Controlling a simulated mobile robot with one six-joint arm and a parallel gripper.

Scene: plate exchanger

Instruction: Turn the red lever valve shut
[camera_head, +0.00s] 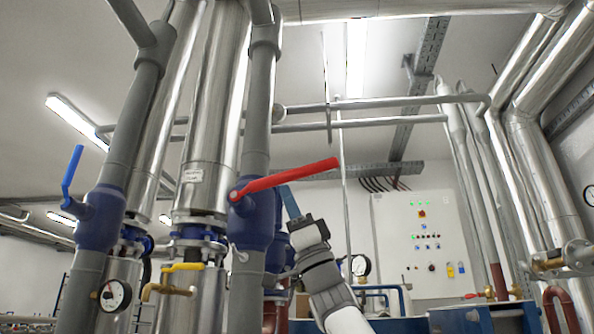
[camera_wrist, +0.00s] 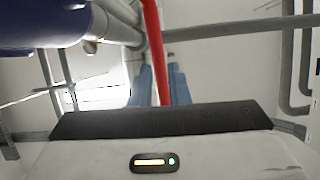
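The red lever (camera_head: 290,177) slants up to the right from its pivot on a blue valve body (camera_head: 255,218) on a grey vertical pipe. My gripper (camera_head: 285,190) comes up from below, its blue fingertips just under or at the middle of the lever. In the wrist view the red lever (camera_wrist: 154,50) runs down the middle, with one blue finger of my gripper (camera_wrist: 160,75) on each side. The fingers stand apart and look open. I cannot tell whether the lever lies fully between them or touches either one.
A second valve with a blue lever (camera_head: 71,172) is at left. A yellow-handled tap (camera_head: 182,267) and a pressure gauge (camera_head: 114,295) sit lower down. A control cabinet (camera_head: 420,245) stands at the back right. Open air lies right of the lever.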

